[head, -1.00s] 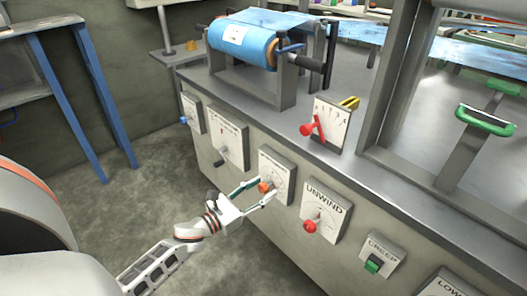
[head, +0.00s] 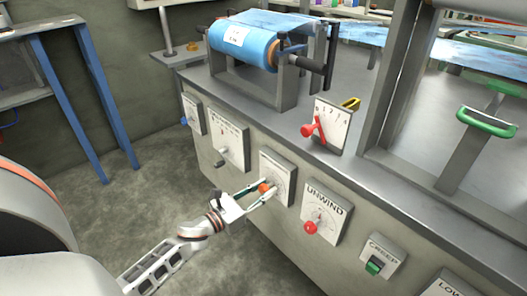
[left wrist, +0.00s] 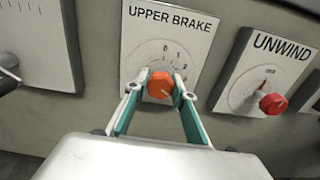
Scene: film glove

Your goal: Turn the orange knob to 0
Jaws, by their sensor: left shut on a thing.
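The orange knob (left wrist: 160,85) sits on the white UPPER BRAKE panel (left wrist: 167,37) in the left wrist view. The dial shows 0, 1 and 2 around its upper side; a pale mark on the knob points to the lower right. My left gripper (left wrist: 160,88) is shut on the knob, one finger at each side. In the head view the knob (head: 264,188) shows between the fingertips of the left gripper (head: 262,194), and its panel (head: 283,170) is partly covered. My right gripper is not in view.
The UNWIND panel with a red knob (left wrist: 272,104) is close on the right. A grey-handled dial panel (head: 229,141) is on the left. A CREEP switch (head: 375,264) is further right. On the bench stand a blue film roll (head: 242,43) and a red-levered gauge (head: 331,126).

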